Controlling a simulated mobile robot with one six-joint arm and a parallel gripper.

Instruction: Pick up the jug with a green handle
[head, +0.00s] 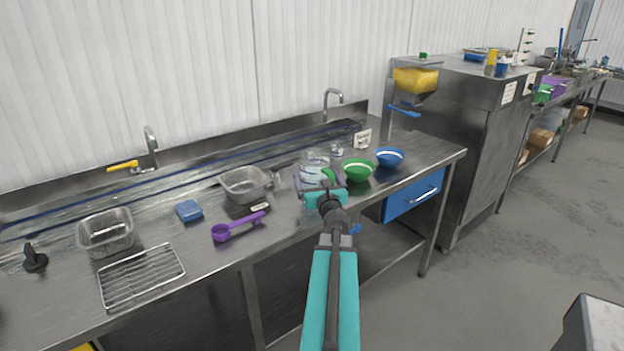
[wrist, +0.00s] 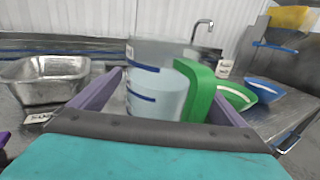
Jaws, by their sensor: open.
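The jug (wrist: 150,80) is clear with blue bands and a green handle (wrist: 198,92) on its right side. In the head view the jug (head: 313,165) stands on the steel counter, partly hidden by my arm. My gripper (wrist: 175,95) is open, with one purple finger left of the jug and the other right of it, by the handle. The jug stands between the fingers; I cannot tell whether either finger touches it. In the head view my gripper (head: 318,184) is low in front of the jug.
A small sign (head: 362,140) and a tap (head: 327,98) are behind.

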